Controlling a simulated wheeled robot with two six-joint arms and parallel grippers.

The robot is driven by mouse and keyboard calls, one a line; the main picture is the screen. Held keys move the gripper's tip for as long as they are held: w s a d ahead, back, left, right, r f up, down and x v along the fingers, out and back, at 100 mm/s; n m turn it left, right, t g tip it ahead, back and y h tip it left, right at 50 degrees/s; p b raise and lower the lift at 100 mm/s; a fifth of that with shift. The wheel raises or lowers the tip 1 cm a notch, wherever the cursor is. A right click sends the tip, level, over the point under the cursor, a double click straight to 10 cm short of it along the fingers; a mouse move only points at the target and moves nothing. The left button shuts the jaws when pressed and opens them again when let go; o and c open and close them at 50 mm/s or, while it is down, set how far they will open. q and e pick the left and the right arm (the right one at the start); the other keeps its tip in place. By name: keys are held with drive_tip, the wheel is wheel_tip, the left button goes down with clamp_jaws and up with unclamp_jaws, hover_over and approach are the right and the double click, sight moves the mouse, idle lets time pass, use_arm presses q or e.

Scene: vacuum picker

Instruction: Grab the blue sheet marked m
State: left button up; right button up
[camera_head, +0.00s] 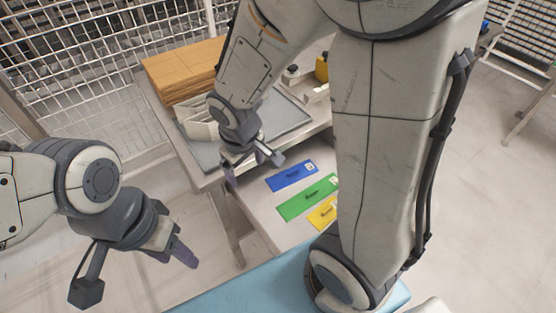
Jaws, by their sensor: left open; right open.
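A blue sheet (294,175) lies flat on a pale lower shelf, with a small white label at its right end; the letter on it is too small to read. A green sheet (306,199) and a yellow sheet (324,213) lie in front of it, the yellow one partly hidden by a large arm link of mine. My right gripper (254,170) is open and empty, just left of the blue sheet and apart from it in the picture. My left gripper (180,252) is open and empty at the lower left, well away from the sheets.
A grey tray (290,118) sits on the table above the shelf, with pale folded pieces (197,122) on it. A stack of brown boards (183,70) stands at the back left. A yellow object (321,67) is behind. A light blue surface (235,293) is at the front.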

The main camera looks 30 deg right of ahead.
drive_tip(key=w+d+f+m+p, duration=0.1)
drive_tip(key=w+d+f, duration=0.2)
drive_tip(key=d, duration=0.2)
drive_tip(key=w+d+f+m, duration=0.1)
drive_tip(key=w+d+f, duration=0.15)
drive_tip(key=d, duration=0.25)
drive_tip(key=m+t+y+p, duration=0.1)
drive_tip(key=m, duration=0.1)
approach(293, 171)
drive_tip(key=b+x, duration=0.2)
drive_tip(key=x, duration=0.1)
drive_tip(key=shift+s+a, duration=0.1)
drive_tip(key=shift+s, duration=0.15)
drive_tip(key=shift+w+b+x, duration=0.15)
drive_tip(key=shift+b+x, duration=0.25)
drive_tip(key=shift+x, duration=1.05)
drive_tip(key=shift+w+b+x, duration=0.1)
drive_tip(key=shift+b+x, duration=0.25)
drive_tip(key=shift+x, duration=1.15)
clamp_jaws()
use_arm(q)
drive_tip(key=shift+f, duration=0.4)
use_arm(e)
drive_tip(key=shift+r, duration=0.1)
drive_tip(key=shift+r, duration=0.1)
